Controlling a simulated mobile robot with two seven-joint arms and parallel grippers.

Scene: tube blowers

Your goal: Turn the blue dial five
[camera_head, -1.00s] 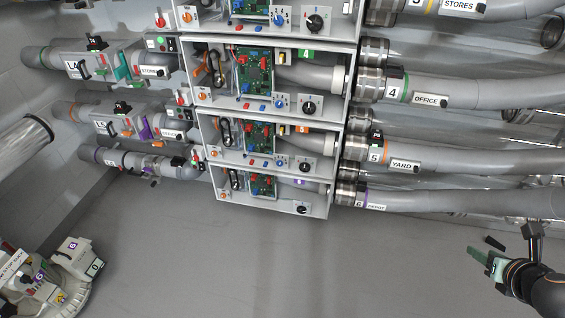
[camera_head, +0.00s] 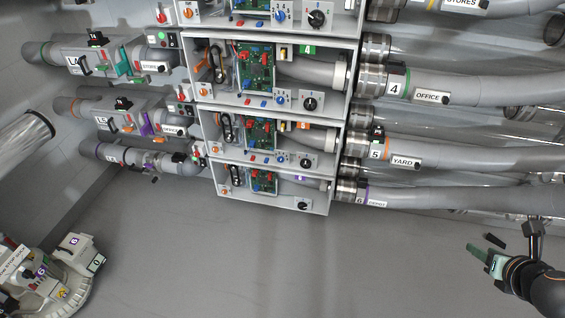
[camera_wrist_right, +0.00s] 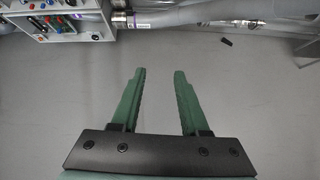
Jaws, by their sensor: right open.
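The blue dial (camera_head: 281,160) for line five is a small knob on the white panel of the box beside the pipe marked 5 YARD (camera_head: 404,156). A larger black knob (camera_head: 305,162) sits just right of it. The dial's pointer is too small to read. My right gripper (camera_head: 478,252) is at the lower right, well away from the dial and over open floor. Its two green fingers are apart and empty in the right wrist view (camera_wrist_right: 160,72). My left gripper is not in view.
A similar blue knob (camera_head: 280,99) sits one box up, beside pipe 4 OFFICE (camera_head: 425,94). The DEPOT box (camera_head: 315,206) is lowest. A white labelled machine (camera_head: 75,255) stands lower left. A small dark piece (camera_head: 495,240) lies near my right gripper. Floor between is clear.

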